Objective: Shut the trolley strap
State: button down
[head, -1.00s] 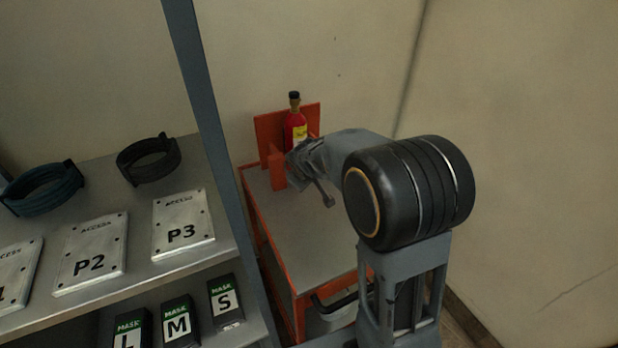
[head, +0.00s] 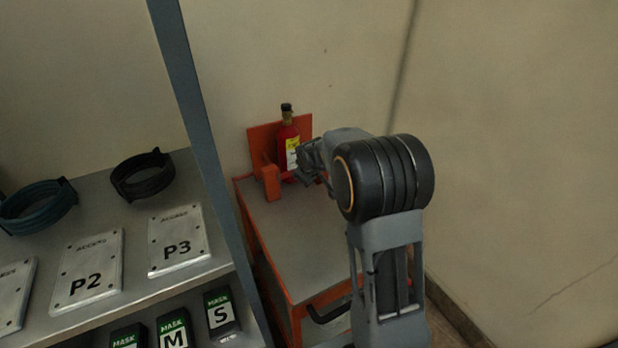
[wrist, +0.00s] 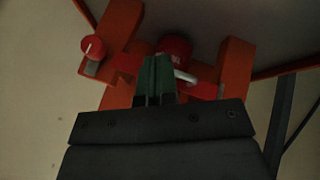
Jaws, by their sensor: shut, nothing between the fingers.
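The trolley (head: 295,240) has an orange frame and a grey top. A red cylinder (head: 287,140) with a yellow label and dark cap stands upright against its orange back plate (head: 262,140). An orange post (head: 271,182) rises in front of it. My gripper (head: 302,160) is close to the cylinder's right side. In the wrist view its greenish fingers (wrist: 155,78) are shut and empty, in front of the round red cylinder end (wrist: 175,46) between two orange posts. A dark red band (wrist: 128,62), perhaps the strap, runs behind the fingers. A pale metal hook (wrist: 185,76) lies right of them. Contact is unclear.
A red knob (wrist: 94,48) sits on the left post in the wrist view. A shelf with metal plates (head: 180,240), coiled hoses (head: 142,175) and mask boxes (head: 222,314) stands left, its upright (head: 195,100) beside the trolley. Walls close in behind and right. The trolley's front top is clear.

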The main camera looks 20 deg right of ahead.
jog(key=shift+w+d, duration=0.1)
jog(key=shift+w, duration=0.2)
jog(key=shift+r, duration=0.1)
dwell(0.3)
jog(key=s+d+r+p, duration=0.4)
jog(key=r+p, duration=0.5)
jog(key=s+a+f+m+g, duration=0.2)
jog(key=s+m+g, duration=0.15)
jog(key=s, duration=0.55)
jog(key=s+a+r, duration=0.2)
jog(key=s+r, duration=0.1)
jog(key=s, duration=0.3)
jog(key=s+a+r+m+t+y, duration=0.1)
jog(key=s+a+r, duration=0.2)
jog(key=s, duration=0.2)
jog(key=s+a+r+m, duration=0.1)
jog(key=s+a+r, duration=0.2)
jog(key=s, duration=0.3)
jog(key=shift+s+r+y+b, duration=0.25)
jog(key=shift+s+y+b, duration=0.05)
jog(key=shift+s+y, duration=0.1)
jog(key=shift+a+m, duration=0.15)
jog(key=shift+m, duration=0.1)
